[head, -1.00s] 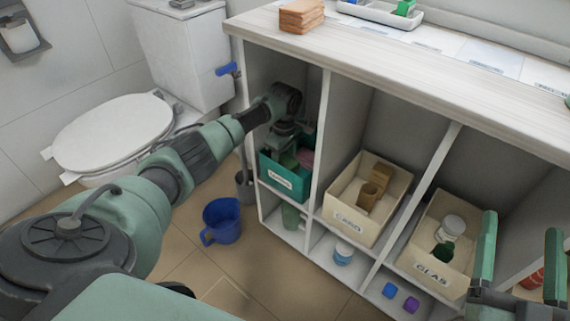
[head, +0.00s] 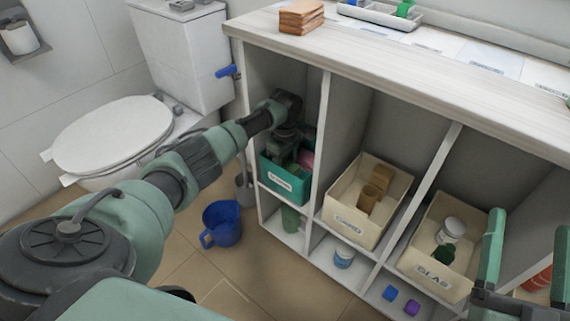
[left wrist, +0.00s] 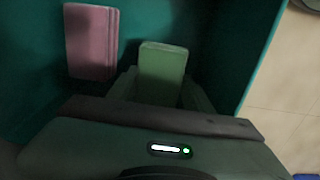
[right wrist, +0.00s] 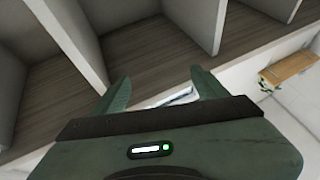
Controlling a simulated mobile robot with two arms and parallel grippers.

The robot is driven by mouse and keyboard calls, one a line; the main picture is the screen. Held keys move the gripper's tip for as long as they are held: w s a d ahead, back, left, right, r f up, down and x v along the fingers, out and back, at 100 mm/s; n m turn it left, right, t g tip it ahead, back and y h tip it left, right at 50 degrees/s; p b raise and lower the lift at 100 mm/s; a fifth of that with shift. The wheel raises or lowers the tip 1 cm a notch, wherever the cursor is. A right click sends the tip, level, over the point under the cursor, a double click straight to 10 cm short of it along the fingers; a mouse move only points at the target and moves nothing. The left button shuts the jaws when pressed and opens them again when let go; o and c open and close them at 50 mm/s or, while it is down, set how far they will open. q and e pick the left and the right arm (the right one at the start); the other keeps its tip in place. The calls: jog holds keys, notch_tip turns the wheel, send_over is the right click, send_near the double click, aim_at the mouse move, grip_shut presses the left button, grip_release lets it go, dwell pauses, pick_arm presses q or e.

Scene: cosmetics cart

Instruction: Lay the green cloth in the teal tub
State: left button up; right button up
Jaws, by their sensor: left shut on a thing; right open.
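The teal tub (head: 284,184) stands in the left upper compartment of the open shelf unit; its inner wall also shows in the left wrist view (left wrist: 215,50). My left gripper (head: 287,158) reaches down into the tub. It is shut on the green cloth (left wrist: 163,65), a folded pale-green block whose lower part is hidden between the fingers. Whether the cloth touches the tub floor I cannot tell. A pink folded cloth (left wrist: 92,42) is in the tub beside it. My right gripper (head: 527,262) is open and empty in front of the shelf's right side.
Dividers flank the tub's compartment. Cream bins (head: 345,222) (head: 420,275) stand in the compartments to its right. A blue mug (head: 222,224) stands on the floor, near the toilet (head: 115,135).

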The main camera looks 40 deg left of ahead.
aim_at(285, 165)
pick_arm(q)
jog(key=o, duration=1)
jog(key=shift+r, duration=0.1)
pick_arm(e)
jog(key=shift+d, duration=0.1)
pick_arm(q)
jog(key=shift+r, duration=0.3)
notch_tip(285, 165, up, 4)
jog(key=shift+f+p, duration=0.1)
jog(key=shift+p, duration=0.7)
notch_tip(285, 165, up, 3)
jog(key=shift+p, duration=0.65)
notch_tip(285, 165, up, 6)
jog(key=shift+f+p, duration=0.15)
jog(key=shift+p, duration=0.9)
pick_arm(e)
jog(key=s+d+f+g+h, duration=0.2)
jog(key=f+g, duration=0.4)
jog(key=f, duration=0.4)
jog(key=s+d+f+g+h, duration=0.2)
jog(key=f+g, duration=0.5)
jog(key=f, duration=0.4)
jog(key=shift+s+m, duration=0.3)
jog(key=shift+s, duration=0.15)
pick_arm(q)
jog(key=shift+f, duration=0.1)
pick_arm(e)
jog(key=shift+d, duration=0.1)
